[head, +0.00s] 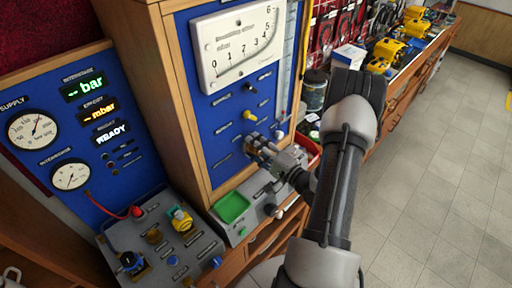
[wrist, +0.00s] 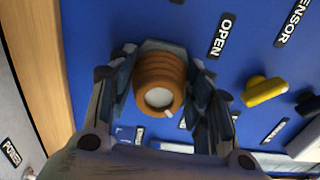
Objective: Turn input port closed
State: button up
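An orange-brown ribbed round knob (wrist: 160,70) with a pale centre and a small white pointer mark sits on the blue panel in the wrist view. The pointer is toward the lower right. My gripper (wrist: 160,88) has one finger on each side of the knob, and both pads appear to touch its sides. An OPEN label (wrist: 223,36) is to the upper right of the knob. In the head view my gripper (head: 260,146) is at the lower part of the blue panel (head: 215,140), and it mostly hides the knob. Any CLOSED label is hidden or unreadable.
A yellow lever (wrist: 264,91) sticks out right of the knob, near my right finger; it also shows in the head view (head: 249,116). The floor at right is clear.

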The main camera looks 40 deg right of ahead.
jog(key=o, duration=0.5)
jog(key=s, duration=0.8)
jog(key=s+d, duration=0.1)
jog(key=s, duration=0.3)
jog(key=shift+w+a, duration=0.1)
